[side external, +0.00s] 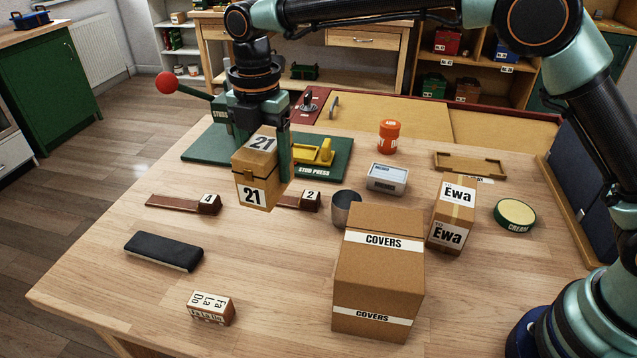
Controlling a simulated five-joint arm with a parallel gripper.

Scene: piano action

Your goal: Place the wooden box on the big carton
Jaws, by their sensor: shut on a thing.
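The wooden box (258,180), brown with a lid line and white "21" labels, is held in my gripper (264,150). My gripper points down and is shut on it; one finger shows along the box's right side. The box appears to hang above the table, left of and farther back than the big carton. The big carton (377,280) is brown cardboard with white "COVERS" bands. It stands upright at the front, right of centre, and its top is bare.
Beside the carton stand a grey metal cup (346,208) and an "Ewa" box (452,213). Brown pieces numbered 4 (185,203) and 2 (300,200) lie near the held box. A green press (320,160) is behind it. The front left holds a dark pad (163,250) and a lettered block (212,307).

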